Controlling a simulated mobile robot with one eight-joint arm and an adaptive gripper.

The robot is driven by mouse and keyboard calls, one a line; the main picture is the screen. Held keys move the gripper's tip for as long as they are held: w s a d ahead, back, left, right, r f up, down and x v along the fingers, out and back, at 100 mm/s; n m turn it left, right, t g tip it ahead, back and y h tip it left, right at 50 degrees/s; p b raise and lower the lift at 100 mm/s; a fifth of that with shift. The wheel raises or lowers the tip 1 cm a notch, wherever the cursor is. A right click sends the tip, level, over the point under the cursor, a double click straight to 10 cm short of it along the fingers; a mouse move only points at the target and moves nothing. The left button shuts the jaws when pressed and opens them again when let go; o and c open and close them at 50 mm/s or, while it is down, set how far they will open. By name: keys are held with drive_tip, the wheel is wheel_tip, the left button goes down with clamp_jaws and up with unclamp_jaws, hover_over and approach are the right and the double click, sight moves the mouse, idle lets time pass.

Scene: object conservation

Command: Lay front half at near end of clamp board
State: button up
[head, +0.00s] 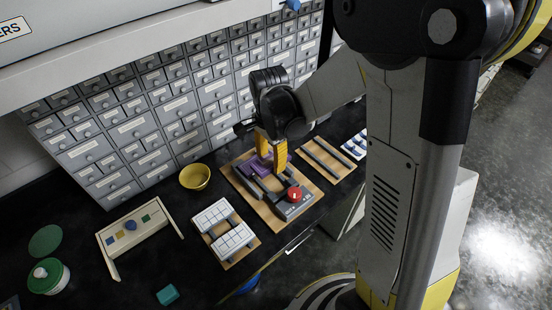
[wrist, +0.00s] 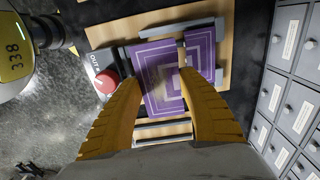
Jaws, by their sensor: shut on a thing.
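The clamp board (head: 240,182) is a wooden board with dark grey rails and a red knob (head: 294,194) on a grey block at its near end. My gripper (head: 271,158) points down over the board. In the wrist view, my gripper (wrist: 160,78) is shut on a purple panel with pale line patterns, the front half (wrist: 152,60), on the knob side. A second purple panel (wrist: 201,48) lies beside it, farther from the knob (wrist: 106,81). The fingers hide part of both panels. I cannot tell whether the held panel touches the board.
A wooden board with white gridded blocks (head: 225,225) stands left of the clamp board, and a slatted board (head: 328,158) right. A yellow bowl (head: 195,176) sits near the grey drawer cabinet (head: 130,130). A cream stand (head: 135,228) and teal block (head: 168,294) are farther left.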

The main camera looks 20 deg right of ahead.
drive_tip(key=shift+d+f+b, duration=0.2)
drive_tip(key=shift+f+b, duration=0.35)
drive_tip(key=shift+f, duration=0.25)
drive_tip(key=b, duration=0.4)
hover_over(272, 184)
drive_tip(key=shift+f, duration=2.6)
drive_tip(key=shift+f+b, duration=0.95)
drive_tip(key=shift+f, duration=0.1)
drive_tip(key=o, duration=1.3)
drive_tip(key=shift+o, duration=0.2)
drive_tip(key=shift+r, duration=0.15)
wheel_tip(272, 184, up, 12)
drive_tip(key=shift+f, duration=0.1)
